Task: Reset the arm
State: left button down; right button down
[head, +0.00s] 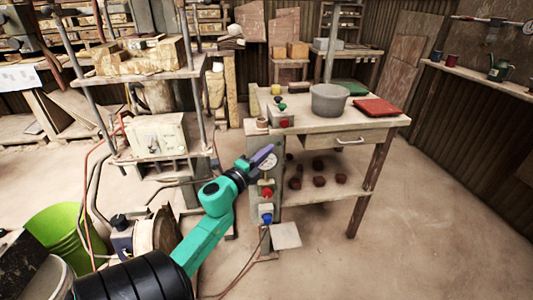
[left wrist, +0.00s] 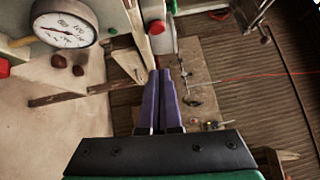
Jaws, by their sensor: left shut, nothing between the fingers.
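My left arm is green and black and reaches in from the bottom left of the head view. Its purple gripper (head: 262,155) is in front of the left side of the wooden table (head: 340,124), close to a round gauge (head: 269,162). In the left wrist view the two purple fingers (left wrist: 159,78) lie together with nothing between them. The gauge (left wrist: 65,30) shows there at the upper left, apart from the fingers. My right gripper is not in view.
A control post with a red button (head: 267,193) and a blue one (head: 267,218) stands beside the table. A grey pot (head: 329,100) and a red tray (head: 377,107) are on top. A green bucket (head: 56,236) stands at left. The floor at right is clear.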

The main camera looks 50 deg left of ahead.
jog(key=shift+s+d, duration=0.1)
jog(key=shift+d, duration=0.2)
